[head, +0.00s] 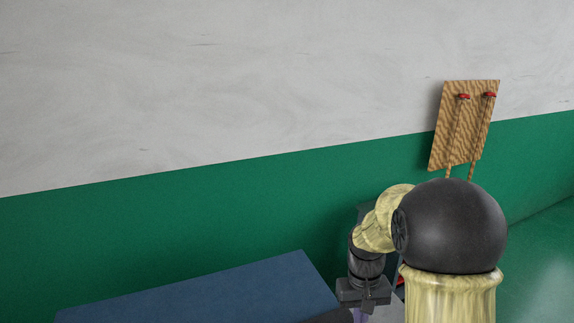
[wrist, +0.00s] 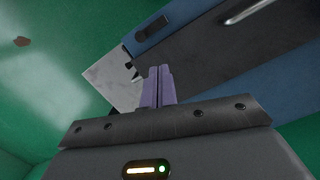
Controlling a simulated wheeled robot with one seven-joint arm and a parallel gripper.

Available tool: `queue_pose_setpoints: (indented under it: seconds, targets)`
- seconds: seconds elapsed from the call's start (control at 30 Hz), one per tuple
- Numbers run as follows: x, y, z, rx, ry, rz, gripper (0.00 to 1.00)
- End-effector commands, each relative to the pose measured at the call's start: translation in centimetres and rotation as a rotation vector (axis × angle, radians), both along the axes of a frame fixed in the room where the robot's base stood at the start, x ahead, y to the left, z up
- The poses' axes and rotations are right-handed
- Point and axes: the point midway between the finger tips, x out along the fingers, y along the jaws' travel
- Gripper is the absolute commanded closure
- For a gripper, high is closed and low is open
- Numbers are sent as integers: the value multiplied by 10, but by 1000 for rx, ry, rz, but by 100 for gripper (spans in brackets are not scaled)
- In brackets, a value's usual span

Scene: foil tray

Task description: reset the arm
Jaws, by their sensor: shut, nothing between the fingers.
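My gripper (wrist: 159,70) shows in the wrist view with its two purple fingers pressed together, shut and empty. In the head view my arm is folded at the lower right, and the gripper (head: 357,315) is only partly seen at the bottom edge, pointing down. The fingertips are cut off there. No foil tray can be made out in either view.
A blue-topped surface (head: 205,295) lies left of my arm in the head view. The wrist view shows blue panels (wrist: 190,32), a dark surface (wrist: 235,55) and a pale grey slab (wrist: 113,82) beyond the fingers. A wooden board (head: 463,125) with red pieces hangs on the wall.

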Motion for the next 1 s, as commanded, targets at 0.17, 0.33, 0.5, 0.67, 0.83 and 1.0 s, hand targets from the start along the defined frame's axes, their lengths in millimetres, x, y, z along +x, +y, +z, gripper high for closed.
queue_pose_setpoints:
  seconds: [0.17,0.33,0.5,0.67,0.83,1.0]
  targets:
    - [-44,6,9,11,-156,-20,100]
    - [-83,11,12,21,-294,-40,100]
    - [-103,13,12,25,-365,-51,100]
    - [-104,13,12,25,-370,-52,100]
    - [-104,13,12,25,-369,-51,100]
    - [-103,13,12,25,-368,-51,100]
